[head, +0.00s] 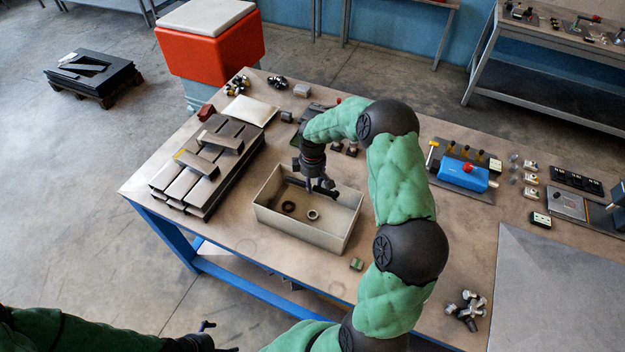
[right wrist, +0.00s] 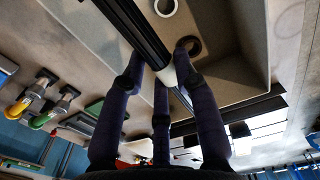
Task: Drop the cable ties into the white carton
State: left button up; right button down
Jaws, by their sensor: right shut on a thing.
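The white carton (head: 300,228) is an open, shallow box on the workbench, and its inside also fills much of the right wrist view (right wrist: 225,80). My right gripper (head: 311,184) reaches down over the carton's back part. It is shut on the cable ties (head: 327,190), a long black bundle with a white band, seen closely in the right wrist view (right wrist: 135,25). The bundle appears held above the carton floor, crosswise in the fingers. My left gripper (head: 215,338) is at the lower left, away from the bench, with its fingers apart and empty.
A dark ring (head: 289,207) and a pale ring (head: 313,214) lie in the carton. A small green block (head: 356,264) lies in front. A blue tool (head: 466,173) and small parts lie to the right.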

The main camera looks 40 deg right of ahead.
notch_tip(320, 180, down, 3)
jog(key=shift+w+d+r+b, duration=0.1)
jog(key=shift+r+b, duration=0.1)
jog(key=shift+b, duration=0.25)
jog(key=shift+f+b, duration=0.3)
jog(key=shift+f, duration=0.3)
jog(key=c, duration=0.9)
grip_release()
jog(key=shift+o, duration=0.2)
notch_tip(320, 180, up, 12)
